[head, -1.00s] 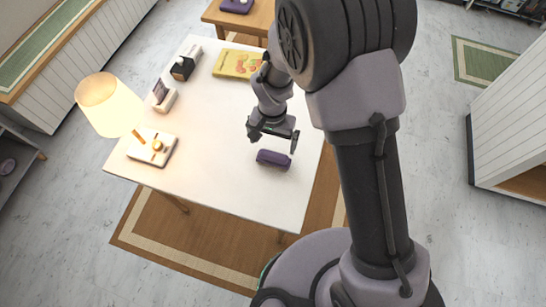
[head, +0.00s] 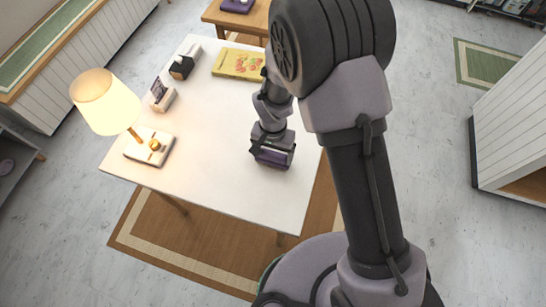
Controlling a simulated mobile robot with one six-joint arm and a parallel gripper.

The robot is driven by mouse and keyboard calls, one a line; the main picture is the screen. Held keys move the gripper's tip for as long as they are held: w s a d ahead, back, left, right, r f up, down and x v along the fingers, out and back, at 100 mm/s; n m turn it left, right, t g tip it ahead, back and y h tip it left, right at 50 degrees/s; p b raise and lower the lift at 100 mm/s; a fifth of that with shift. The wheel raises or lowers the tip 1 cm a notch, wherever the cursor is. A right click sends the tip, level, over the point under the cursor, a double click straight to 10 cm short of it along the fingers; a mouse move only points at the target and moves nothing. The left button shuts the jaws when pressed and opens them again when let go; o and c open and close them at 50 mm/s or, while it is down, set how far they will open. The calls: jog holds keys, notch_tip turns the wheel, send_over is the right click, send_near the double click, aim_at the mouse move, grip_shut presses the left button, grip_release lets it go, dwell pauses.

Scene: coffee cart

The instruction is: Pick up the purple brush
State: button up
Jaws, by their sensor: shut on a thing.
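The purple brush (head: 272,161) is at the right part of the white table in the head view, partly hidden by my gripper. My gripper (head: 272,154) has come down over it from above and is shut on it. The brush looks to be at or very near the table top; I cannot tell whether it touches the surface.
On the white table (head: 213,184) are a lit lamp (head: 108,103) at the left, a small photo holder (head: 162,95), a dark-and-white box (head: 184,63) and a yellow book (head: 238,64) at the back. The table's front middle is clear.

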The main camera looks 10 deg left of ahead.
aim_at(276, 156)
jog(key=shift+r+p, duration=0.3)
jog(key=shift+r, duration=0.25)
jog(key=r, duration=0.1)
jog(key=d+r+p, duration=0.1)
jog(key=shift+s+r, duration=0.2)
jog(key=shift+r, duration=0.2)
jog(key=s+d+p, duration=0.1)
jog(key=s+d, duration=0.1)
jog(key=d, duration=0.5)
jog(key=s+d+r+p, duration=0.1)
jog(key=s+d, duration=0.2)
jog(key=d, duration=0.4)
